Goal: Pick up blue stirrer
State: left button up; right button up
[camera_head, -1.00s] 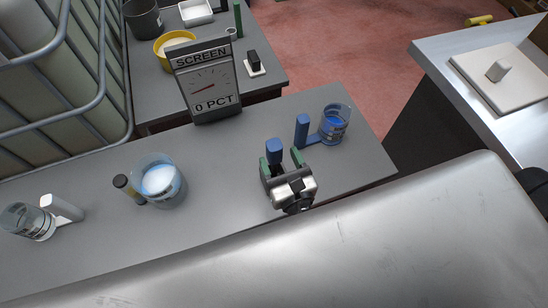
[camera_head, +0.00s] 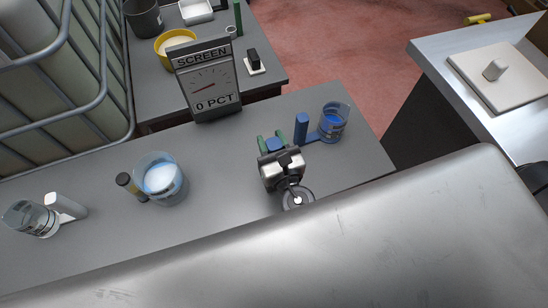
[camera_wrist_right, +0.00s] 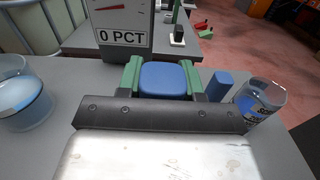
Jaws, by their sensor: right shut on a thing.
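The blue stirrer (camera_head: 274,144) is between the green fingers of my right gripper (camera_head: 271,141), over the grey table; its blue top (camera_wrist_right: 165,78) also shows in the right wrist view. The right gripper (camera_wrist_right: 165,76) is shut on it, with one green finger on each side. The gripper body hides the stirrer's lower part, so I cannot tell whether it touches the table. My left gripper is not in view.
A blue post on a base (camera_head: 302,124) and a beaker of blue liquid (camera_head: 333,122) stand close right. The screen gauge (camera_head: 209,82) reading 0 PCT stands behind. A large beaker (camera_head: 160,180) and a dark-capped cylinder (camera_head: 129,186) stand left. A metal surface (camera_head: 400,230) lies in front.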

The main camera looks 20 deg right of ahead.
notch_tip(320, 180, up, 10)
jog(key=p, duration=0.7)
dwell(0.8)
